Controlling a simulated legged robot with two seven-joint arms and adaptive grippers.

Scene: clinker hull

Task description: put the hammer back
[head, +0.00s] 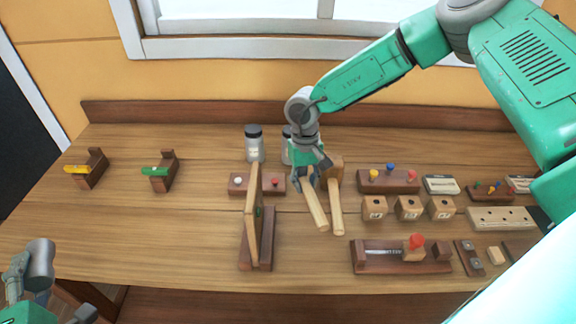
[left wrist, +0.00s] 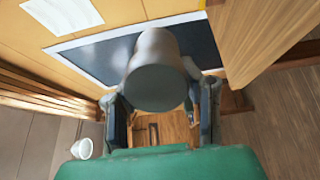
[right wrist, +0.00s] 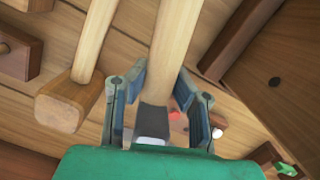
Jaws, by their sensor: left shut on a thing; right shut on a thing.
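The hammer has a pale wooden handle (head: 317,207). My right gripper (head: 310,174) is shut on it near the head end. In the right wrist view the handle (right wrist: 174,50) runs away between the fingers (right wrist: 160,105), with a dark grey part near the palm. A second tool, a mallet with a wooden block head (head: 336,166), is just right of it; its head shows at left in the right wrist view (right wrist: 62,108). My left gripper (left wrist: 160,110) is shut on a grey cylindrical thing (left wrist: 158,85) off the bench's front left. The hammer's head is mostly hidden.
An upright board (head: 252,225) on a dark base stands left of the hammer. Two jars (head: 254,145) stand behind. Lettered blocks (head: 408,208), a peg block (head: 388,181) and a slider fixture (head: 395,256) lie right. The left bench is clear around two brackets (head: 160,172).

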